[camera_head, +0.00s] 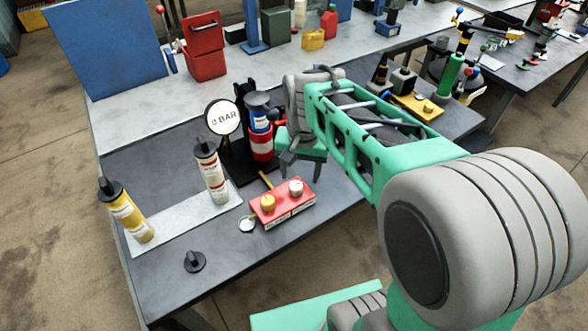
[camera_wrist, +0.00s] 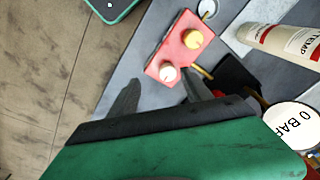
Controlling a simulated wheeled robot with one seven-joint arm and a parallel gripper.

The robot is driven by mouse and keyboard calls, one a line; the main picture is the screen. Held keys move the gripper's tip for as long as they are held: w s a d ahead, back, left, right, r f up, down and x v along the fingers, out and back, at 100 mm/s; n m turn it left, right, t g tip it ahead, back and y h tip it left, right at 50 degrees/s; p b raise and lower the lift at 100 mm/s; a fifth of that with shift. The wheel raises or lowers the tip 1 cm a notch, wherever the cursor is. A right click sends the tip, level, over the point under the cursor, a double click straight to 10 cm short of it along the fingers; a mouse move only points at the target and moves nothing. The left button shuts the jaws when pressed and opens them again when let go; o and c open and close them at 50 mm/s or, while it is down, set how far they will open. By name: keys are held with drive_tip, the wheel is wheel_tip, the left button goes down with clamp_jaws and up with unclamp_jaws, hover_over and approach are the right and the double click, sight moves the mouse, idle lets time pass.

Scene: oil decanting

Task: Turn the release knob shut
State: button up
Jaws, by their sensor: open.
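A red block (camera_head: 284,211) lies near the table's front edge. It carries a yellow knob (camera_head: 267,202) and a white knob (camera_head: 296,187), and both also show in the wrist view, the yellow (camera_wrist: 194,39) and the white (camera_wrist: 168,73). A black press stand (camera_head: 240,160) holds a red and blue cylinder behind the block, with a round "0 BAR" gauge (camera_head: 223,117). I cannot tell for certain which knob is the release knob. My gripper (camera_wrist: 160,92) is open and empty, above and behind the block, right of the cylinder. In the wrist view the white knob lies just beyond the fingertips.
A white and red tube (camera_head: 211,172) and a yellow tube (camera_head: 126,212) stand on a pale plate (camera_head: 178,222). A loose black knob (camera_head: 195,262) lies at the front. A blue panel (camera_head: 105,45) and red box (camera_head: 204,50) stand behind. The front left table is mostly clear.

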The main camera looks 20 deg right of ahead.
sight(296, 185)
drive_tip(key=w+m, duration=0.1)
drive_tip(key=w+f+m, duration=0.1)
drive_tip(key=w, duration=0.1)
drive_tip(key=w+f+g+p, duration=0.1)
drive_tip(key=shift+w+f+m, duration=0.15)
drive_tip(key=shift+w+m, duration=0.1)
drive_tip(key=shift+m, duration=0.15)
wheel_tip(296, 185, down, 7)
drive_tip(key=shift+f+p, duration=0.2)
drive_tip(key=shift+p, duration=0.55)
drive_tip(key=shift+c, duration=0.3)
clamp_jaws()
